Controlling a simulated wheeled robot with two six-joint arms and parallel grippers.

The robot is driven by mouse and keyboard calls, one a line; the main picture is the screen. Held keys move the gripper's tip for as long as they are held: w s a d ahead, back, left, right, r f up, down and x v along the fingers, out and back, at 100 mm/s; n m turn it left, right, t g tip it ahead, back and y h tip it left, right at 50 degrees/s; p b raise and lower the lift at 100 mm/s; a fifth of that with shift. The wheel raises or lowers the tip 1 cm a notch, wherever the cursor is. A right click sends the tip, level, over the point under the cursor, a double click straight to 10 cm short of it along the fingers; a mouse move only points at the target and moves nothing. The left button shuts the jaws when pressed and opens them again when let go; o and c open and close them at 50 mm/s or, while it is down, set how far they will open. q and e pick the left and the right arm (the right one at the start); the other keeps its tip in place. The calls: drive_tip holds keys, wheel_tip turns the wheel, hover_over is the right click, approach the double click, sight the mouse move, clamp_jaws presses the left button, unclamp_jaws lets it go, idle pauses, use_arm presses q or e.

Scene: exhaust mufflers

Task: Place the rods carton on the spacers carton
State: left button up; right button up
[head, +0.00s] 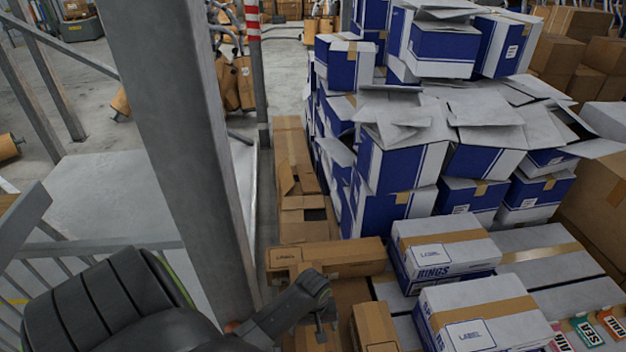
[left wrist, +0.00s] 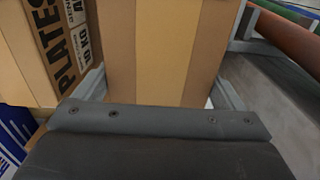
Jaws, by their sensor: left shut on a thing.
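My left gripper (head: 318,310) is low in the middle of the head view. In the left wrist view its fingers (left wrist: 160,88) are shut on a plain brown carton (left wrist: 120,45) with a lighter tape band. No name shows on this carton, so I cannot tell whether it is the rods carton. A brown carton (head: 345,258) with a label lies just beyond the gripper, and another small brown carton (head: 374,328) stands to its right. I cannot read "spacers" on any carton. My right gripper is not in view.
A PLATES carton (left wrist: 62,45) stands close left of the held one. White-and-blue cartons, one marked RINGS (head: 445,247), stand at the right. Stacked open blue-and-white boxes (head: 400,155) rise behind. A grey post (head: 185,140) stands left of the gripper.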

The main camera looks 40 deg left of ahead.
use_arm(q)
drive_tip(key=shift+f, duration=1.8)
drive_tip(key=shift+f, duration=0.1)
drive_tip(key=o, duration=1.4)
drive_tip(key=shift+f, duration=0.1)
drive_tip(key=shift+o, duration=0.8)
drive_tip(key=shift+d, duration=0.1)
